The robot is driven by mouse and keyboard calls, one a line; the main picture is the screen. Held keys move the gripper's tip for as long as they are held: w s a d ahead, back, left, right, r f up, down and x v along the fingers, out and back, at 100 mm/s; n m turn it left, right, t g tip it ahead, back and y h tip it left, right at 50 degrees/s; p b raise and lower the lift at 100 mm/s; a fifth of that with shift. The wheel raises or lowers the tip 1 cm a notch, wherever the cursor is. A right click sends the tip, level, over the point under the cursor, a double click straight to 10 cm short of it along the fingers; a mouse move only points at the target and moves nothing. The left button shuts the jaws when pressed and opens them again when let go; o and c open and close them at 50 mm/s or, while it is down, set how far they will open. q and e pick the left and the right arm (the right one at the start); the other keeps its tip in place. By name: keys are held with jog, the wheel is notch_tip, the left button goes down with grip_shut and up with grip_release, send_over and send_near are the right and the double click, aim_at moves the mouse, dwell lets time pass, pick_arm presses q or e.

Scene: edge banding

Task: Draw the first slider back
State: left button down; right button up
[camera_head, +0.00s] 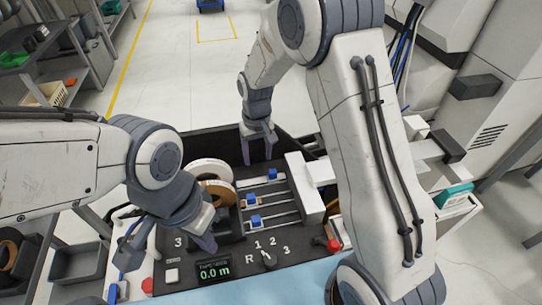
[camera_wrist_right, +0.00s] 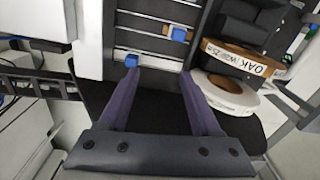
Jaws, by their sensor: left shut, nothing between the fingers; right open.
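Three blue slider knobs sit on parallel rails on the dark panel: the far one (camera_head: 272,173), the middle one (camera_head: 252,199) and the near one (camera_head: 256,220). In the right wrist view one blue knob (camera_wrist_right: 132,61) shows just beyond the left fingertip, and another (camera_wrist_right: 179,34) farther up on a light brown piece. My right gripper (camera_head: 259,152) is open, its purple fingers pointing down at the far side of the panel, beyond the rails. It is empty in the wrist view (camera_wrist_right: 160,76). My left gripper (camera_head: 206,242) is shut and empty over the panel's near left part.
Two tape rolls, a white one (camera_head: 209,169) and a brown one (camera_head: 220,190), stand left of the rails. A white block (camera_head: 303,190) stands at their right end. The near panel has a green display (camera_head: 214,270), a lever (camera_head: 268,260) and a red button (camera_head: 333,245).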

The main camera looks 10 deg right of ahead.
jog(key=m+p, duration=0.1)
jog(key=p, duration=0.1)
send_near(273, 171)
pick_arm(q)
notch_tip(273, 171, up, 5)
jog(key=shift+a+r+p, duration=0.1)
jog(key=shift+r+p, duration=0.1)
jog(key=shift+p, duration=0.95)
pick_arm(e)
notch_tip(273, 171, down, 10)
jog(key=shift+w+a+f, duration=0.1)
jog(key=shift+a, duration=0.05)
grip_shut()
